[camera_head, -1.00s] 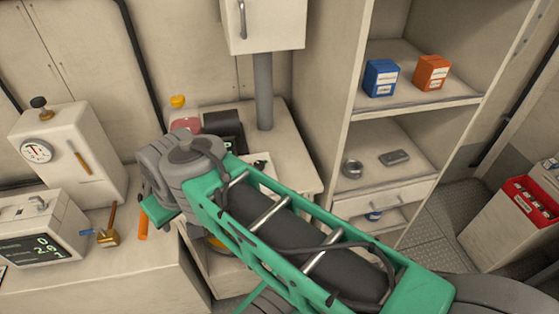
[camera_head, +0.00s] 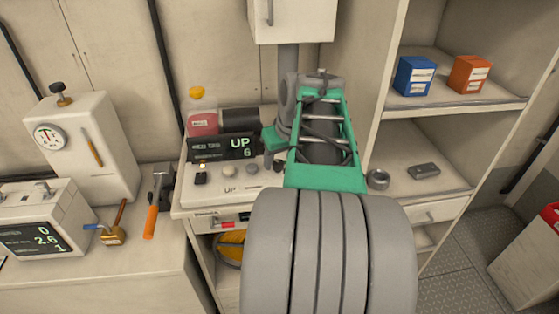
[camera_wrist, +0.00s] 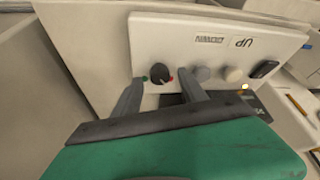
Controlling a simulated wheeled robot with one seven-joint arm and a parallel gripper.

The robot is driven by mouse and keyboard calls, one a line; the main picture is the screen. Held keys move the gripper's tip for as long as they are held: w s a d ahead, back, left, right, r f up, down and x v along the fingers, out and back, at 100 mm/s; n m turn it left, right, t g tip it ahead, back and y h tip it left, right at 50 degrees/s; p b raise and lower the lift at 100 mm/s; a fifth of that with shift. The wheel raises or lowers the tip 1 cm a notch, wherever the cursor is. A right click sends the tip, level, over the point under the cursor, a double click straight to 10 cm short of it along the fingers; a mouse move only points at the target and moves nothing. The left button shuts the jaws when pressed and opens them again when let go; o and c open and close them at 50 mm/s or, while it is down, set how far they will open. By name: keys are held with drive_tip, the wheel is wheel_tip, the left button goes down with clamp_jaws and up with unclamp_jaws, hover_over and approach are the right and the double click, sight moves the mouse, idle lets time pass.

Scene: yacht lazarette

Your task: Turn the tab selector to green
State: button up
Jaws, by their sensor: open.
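The selector, a round dark knob (camera_wrist: 160,73), sits on a pale control panel (camera_wrist: 182,32) in the wrist view. A small green mark is at its left and a red mark at its right. The knob has a light pointer line, too small for me to tell which mark it faces. My gripper (camera_wrist: 160,92) is open, its two grey fingers on either side of the knob in the picture. I cannot tell whether they touch it. In the head view, the panel (camera_head: 215,188) lies on the bench, and my arm hides part of its right end.
The panel also has round buttons, a black switch (camera_wrist: 265,69) and a lit lamp (camera_wrist: 244,87). A display (camera_head: 222,147) reading UP 6 stands behind it. Shelves stand at right.

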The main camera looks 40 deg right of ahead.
drive_tip(key=shift+w+f, duration=0.2)
drive_tip(key=shift+f, duration=0.3)
clamp_jaws()
